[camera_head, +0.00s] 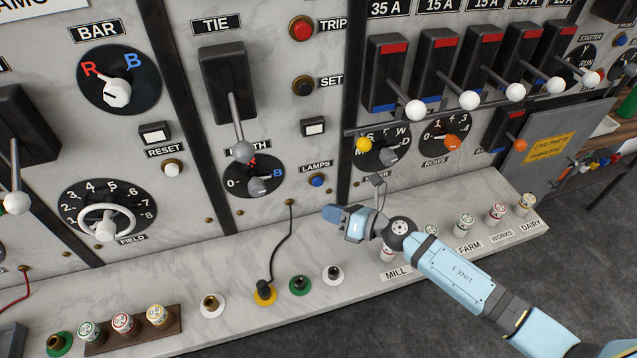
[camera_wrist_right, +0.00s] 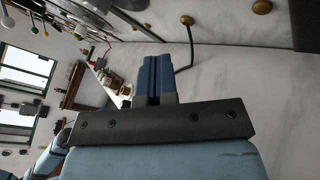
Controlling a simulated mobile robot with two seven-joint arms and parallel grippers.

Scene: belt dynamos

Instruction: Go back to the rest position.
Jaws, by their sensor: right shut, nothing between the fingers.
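My right gripper (camera_head: 338,214) is in front of the marble panel, above the ledge and to the left of the MILL label. Its blue fingers are closed together with nothing between them. In the right wrist view the closed fingers (camera_wrist_right: 156,76) point along the pale panel. The right arm reaches in from the lower right in the head view. My left gripper is not in view.
The marble ledge (camera_head: 385,283) below carries coloured sockets, a black plug (camera_head: 264,290) with a cable, and several labelled fuses. Lever switches with white balls (camera_head: 415,110) stick out above. Dark floor lies in front.

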